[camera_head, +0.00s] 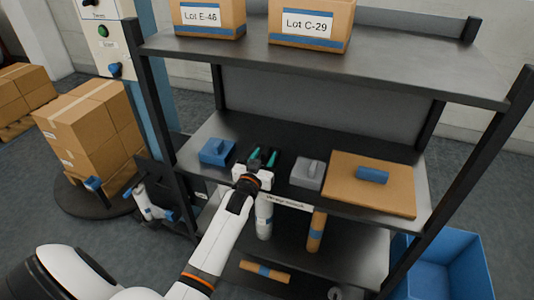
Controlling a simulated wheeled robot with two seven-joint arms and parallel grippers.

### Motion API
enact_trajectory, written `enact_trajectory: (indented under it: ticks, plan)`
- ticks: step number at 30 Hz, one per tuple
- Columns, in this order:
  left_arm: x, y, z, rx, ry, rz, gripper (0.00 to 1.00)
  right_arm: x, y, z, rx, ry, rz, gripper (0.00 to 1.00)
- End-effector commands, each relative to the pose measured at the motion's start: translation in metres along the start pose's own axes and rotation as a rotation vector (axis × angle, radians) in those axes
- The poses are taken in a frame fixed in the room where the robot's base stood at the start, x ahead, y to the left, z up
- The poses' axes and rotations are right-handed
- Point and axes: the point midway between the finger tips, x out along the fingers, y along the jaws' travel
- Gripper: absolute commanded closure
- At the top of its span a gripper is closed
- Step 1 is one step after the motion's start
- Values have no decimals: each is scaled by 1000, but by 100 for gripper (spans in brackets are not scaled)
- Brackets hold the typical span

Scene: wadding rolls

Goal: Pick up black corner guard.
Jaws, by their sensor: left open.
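My left gripper (263,157) reaches over the front edge of the middle shelf. Its two teal-lined fingers are apart. A dark shape (264,151), which looks like the black corner guard, lies at and between the fingers on the dark shelf. It is mostly hidden by the gripper, and I cannot tell whether the fingers touch it. A blue block-like piece (216,152) with a raised part sits to its left. A similar grey piece (307,174) sits to its right. My right gripper is not in view.
A cardboard slab (340,195) with a blue roll (372,176) on it fills the shelf's right end. Labelled boxes (312,24) stand on the upper shelf (390,70), above the reach area. Dark posts frame the rack. A blue bin (455,262) stands at lower right.

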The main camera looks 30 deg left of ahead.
Motion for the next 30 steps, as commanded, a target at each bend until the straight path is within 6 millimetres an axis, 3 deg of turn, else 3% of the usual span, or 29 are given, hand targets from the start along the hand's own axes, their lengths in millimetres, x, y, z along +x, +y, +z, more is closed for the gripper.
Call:
enact_trajectory:
  ticks: [7,15,23,26,30]
  plan:
    - [-1,0,-2,-1,5,0,60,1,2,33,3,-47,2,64]
    - [-1,0,-1,-1,3,0,100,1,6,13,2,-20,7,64]
    - [-1,0,-1,-1,4,0,100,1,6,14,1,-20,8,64]
    - [0,0,8,0,1,0,100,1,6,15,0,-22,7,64]
    - [0,0,35,0,-4,-1,100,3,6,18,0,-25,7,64]
